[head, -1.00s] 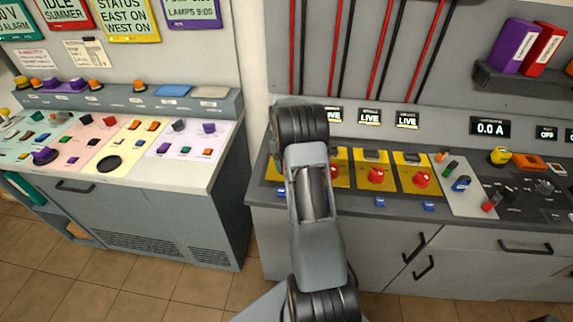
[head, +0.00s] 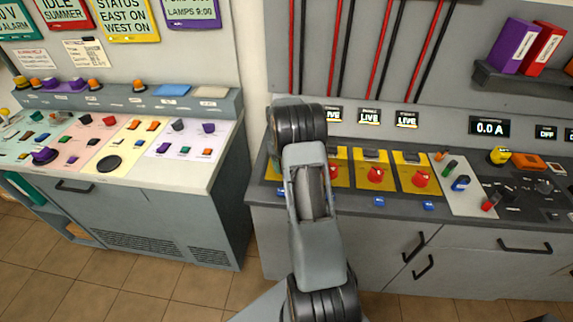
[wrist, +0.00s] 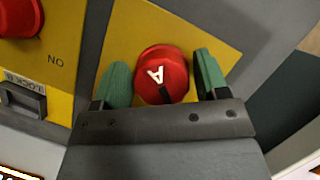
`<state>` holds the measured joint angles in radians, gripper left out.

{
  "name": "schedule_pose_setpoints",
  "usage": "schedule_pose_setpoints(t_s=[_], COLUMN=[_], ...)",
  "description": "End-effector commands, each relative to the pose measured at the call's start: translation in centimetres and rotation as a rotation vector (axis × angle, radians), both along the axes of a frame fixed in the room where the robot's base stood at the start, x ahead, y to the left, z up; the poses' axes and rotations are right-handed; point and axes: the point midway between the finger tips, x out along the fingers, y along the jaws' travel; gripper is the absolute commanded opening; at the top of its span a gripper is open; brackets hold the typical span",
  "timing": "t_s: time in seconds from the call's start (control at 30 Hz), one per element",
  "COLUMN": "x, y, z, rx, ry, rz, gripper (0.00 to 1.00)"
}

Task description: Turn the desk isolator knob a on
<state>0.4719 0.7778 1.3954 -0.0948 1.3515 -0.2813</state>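The red round knob (wrist: 162,75) with a white letter A sits on a yellow plate (wrist: 187,37) in the wrist view. A dark mark shows on its lower rim. My gripper (wrist: 162,84) has its two green fingers on either side of the knob, with narrow gaps showing, so it looks open around it. In the head view my arm hides this knob and the gripper; only the left edge of its yellow plate (head: 272,168) shows.
Other red knobs (head: 376,175) on yellow plates stand in a row to the right. A neighbouring red knob (wrist: 20,17) and a lock labelled B (wrist: 22,99) show in the wrist view. Displays reading LIVE (head: 369,117) are above the row. Another control desk (head: 150,188) stands left.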

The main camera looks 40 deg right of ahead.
Motion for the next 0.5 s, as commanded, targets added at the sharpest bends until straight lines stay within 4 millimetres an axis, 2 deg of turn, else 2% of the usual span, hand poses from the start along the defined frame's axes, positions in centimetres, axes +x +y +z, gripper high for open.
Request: schedule_pose_setpoints(t_s=[0.13, 0.37, 0.5], x=[0.0, 0.0, 0.5], y=[0.0, 0.0, -0.1], z=[0.0, 0.1, 1.0], rx=[0.0, 0.0, -0.001], ry=[0.0, 0.001, -0.002], rz=[-0.001, -0.002, -0.002], gripper=[0.8, 0.8, 0.8])
